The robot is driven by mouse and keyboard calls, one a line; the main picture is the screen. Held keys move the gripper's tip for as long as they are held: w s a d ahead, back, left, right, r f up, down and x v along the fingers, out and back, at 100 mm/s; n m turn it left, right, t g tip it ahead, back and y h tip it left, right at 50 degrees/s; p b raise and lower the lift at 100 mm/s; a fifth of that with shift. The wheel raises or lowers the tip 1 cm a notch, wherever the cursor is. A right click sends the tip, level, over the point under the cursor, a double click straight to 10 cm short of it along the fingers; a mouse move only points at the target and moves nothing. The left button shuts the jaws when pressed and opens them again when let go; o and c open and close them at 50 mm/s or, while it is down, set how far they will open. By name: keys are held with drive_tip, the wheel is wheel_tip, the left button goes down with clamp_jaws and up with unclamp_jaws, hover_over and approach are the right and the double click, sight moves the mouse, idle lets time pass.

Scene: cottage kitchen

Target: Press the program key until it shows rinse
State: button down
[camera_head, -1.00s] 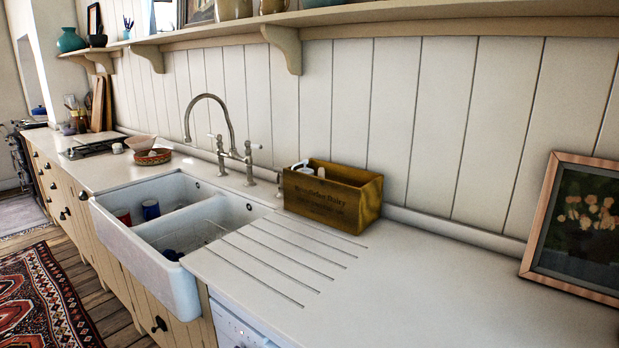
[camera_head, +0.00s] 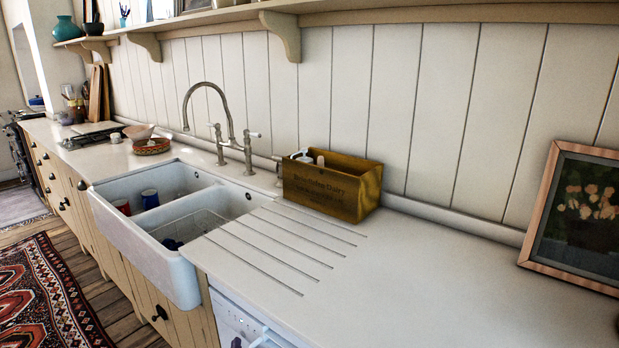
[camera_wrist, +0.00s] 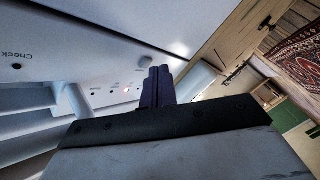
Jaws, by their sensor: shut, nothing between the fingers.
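The white dishwasher front (camera_head: 232,318) shows under the worktop, right of the sink, in the head view. In the wrist view its white control panel (camera_wrist: 105,50) appears tilted, with the word "Check" upside down at the left. A round pale button or knob (camera_wrist: 145,62) sits close to my fingertips. My gripper (camera_wrist: 159,72) is shut and empty, its dark fingers pointing towards the panel; I cannot tell whether they touch it. The small labels are too blurred to read.
The worktop (camera_head: 430,270) overhangs the dishwasher. The white double sink (camera_head: 170,262) with cups is to its left. A wooden box (camera_head: 330,188) and a framed picture (camera_head: 577,215) stand on the worktop. A patterned rug (camera_head: 45,300) lies on the floor.

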drive_tip(key=shift+s+a+r+b, duration=0.15)
drive_tip(key=shift+s+a+b, duration=0.2)
drive_tip(key=shift+s+a, duration=0.25)
drive_tip(key=shift+s+a+r+b, duration=0.15)
drive_tip(key=shift+s+a+b, duration=0.25)
drive_tip(key=shift+s, duration=0.45)
drive_tip(key=shift+s+a+r+b, duration=0.15)
drive_tip(key=shift+s+a+b, duration=0.1)
drive_tip(key=shift+s+a, duration=0.4)
drive_tip(key=shift+s+d+f, duration=0.1)
